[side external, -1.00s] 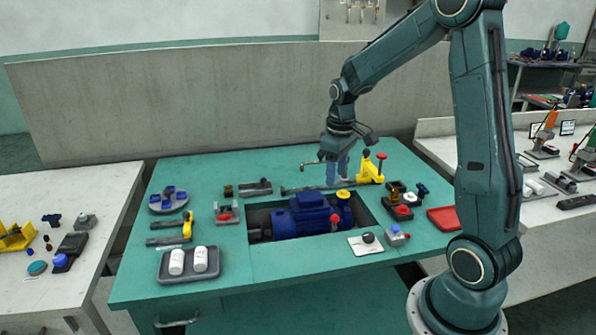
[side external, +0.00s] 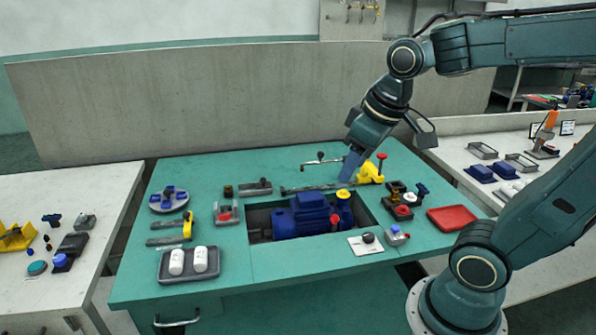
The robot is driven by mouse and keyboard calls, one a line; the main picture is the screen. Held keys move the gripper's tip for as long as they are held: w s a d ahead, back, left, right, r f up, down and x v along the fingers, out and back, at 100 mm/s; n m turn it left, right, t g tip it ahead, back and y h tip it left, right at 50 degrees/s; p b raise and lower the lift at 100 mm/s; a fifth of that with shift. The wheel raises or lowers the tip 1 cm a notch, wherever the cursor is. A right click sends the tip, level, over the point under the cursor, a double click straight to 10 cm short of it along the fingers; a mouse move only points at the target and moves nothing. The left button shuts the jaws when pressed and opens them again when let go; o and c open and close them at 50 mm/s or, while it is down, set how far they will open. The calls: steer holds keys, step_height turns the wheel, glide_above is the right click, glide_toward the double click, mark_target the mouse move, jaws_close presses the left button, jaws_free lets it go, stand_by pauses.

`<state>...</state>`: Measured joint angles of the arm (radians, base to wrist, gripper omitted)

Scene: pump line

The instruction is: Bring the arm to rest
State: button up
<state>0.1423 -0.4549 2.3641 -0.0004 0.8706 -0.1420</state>
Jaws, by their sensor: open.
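My gripper (side external: 350,166) is at the back right of the green bench (side external: 240,170), pointing down and left. Its fingers are blue and look small at this distance. In the picture they overlap the area just left of a yellow clamp-like tool (side external: 370,172); I cannot tell whether they touch it. I see nothing held between the fingers. A thin grey rod with a dark knob (side external: 320,157) shows to the left of the fingers. My arm reaches in from the right, bent high over the bench's right side.
A blue motor (side external: 302,215) sits in a recess in the bench middle. Small fixtures and a red tray (side external: 452,217) stand to its right. A grey tray with white cylinders (side external: 188,264) is at front left. A grey wall panel (side external: 200,105) stands behind. The front middle of the bench is clear.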

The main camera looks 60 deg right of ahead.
steer(key=s+a+t, duration=0.1)
steer(key=s+a, duration=0.2)
steer(key=s, duration=0.3)
steer(key=shift+a+r+y, duration=0.2)
steer(key=shift+r+y, duration=0.1)
stand_by(1.4)
